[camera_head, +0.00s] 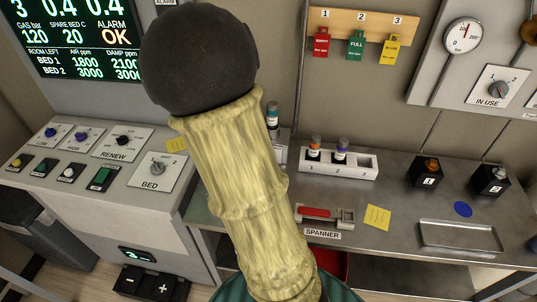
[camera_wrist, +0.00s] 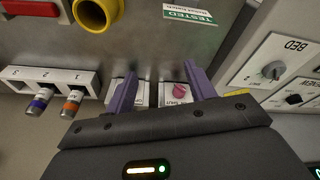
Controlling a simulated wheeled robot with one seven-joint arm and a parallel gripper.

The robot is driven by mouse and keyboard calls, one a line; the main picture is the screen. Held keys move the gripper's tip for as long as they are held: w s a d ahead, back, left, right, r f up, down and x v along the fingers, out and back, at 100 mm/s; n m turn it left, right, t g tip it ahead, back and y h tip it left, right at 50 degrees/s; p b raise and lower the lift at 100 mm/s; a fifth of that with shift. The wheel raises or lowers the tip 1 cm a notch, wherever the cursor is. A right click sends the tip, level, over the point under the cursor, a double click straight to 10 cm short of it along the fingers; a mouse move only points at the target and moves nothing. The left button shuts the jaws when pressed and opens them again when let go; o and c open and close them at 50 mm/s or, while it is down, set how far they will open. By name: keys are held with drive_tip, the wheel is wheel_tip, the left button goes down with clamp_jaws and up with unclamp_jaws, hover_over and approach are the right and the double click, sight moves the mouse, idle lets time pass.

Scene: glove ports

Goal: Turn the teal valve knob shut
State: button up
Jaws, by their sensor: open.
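No teal knob can be made out in either view. In the wrist view, a pink knob (camera_wrist: 180,90) sits on a white plate (camera_wrist: 168,100) with lettering too small to read fully. My gripper (camera_wrist: 160,72) is open, with two purple fingers spread apart. The pink knob shows between them, close to the right finger, and I cannot tell whether they touch. In the head view my yellow-sleeved arm and dark wrist hide the fingers and the panel behind.
The sloped console with the BED dial (camera_head: 157,168) stands left. The bench holds a white vial rack (camera_head: 338,165), a red-handled spanner (camera_head: 318,213), a metal tray (camera_head: 460,236) and two black boxes (camera_head: 426,170). A yellow ring (camera_wrist: 98,12) shows in the wrist view.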

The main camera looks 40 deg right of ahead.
drive_tip(key=w+d+r+m+h+p, duration=0.1)
drive_tip(key=w+d+r+m+h, duration=0.1)
drive_tip(key=d, duration=0.8)
wheel_tip(320, 180, up, 2)
drive_tip(key=shift+w+r+m+h, duration=0.1)
drive_tip(key=shift+w+m+h, duration=0.3)
drive_tip(key=shift+w, duration=0.05)
drive_tip(key=b+x, duration=0.2)
drive_tip(key=x, duration=1.5)
drive_tip(key=shift+d+b, duration=0.1)
drive_tip(key=shift+b, duration=0.3)
drive_tip(key=shift+c, duration=0.4)
drive_tip(key=shift+f, duration=0.25)
drive_tip(key=c, duration=0.9)
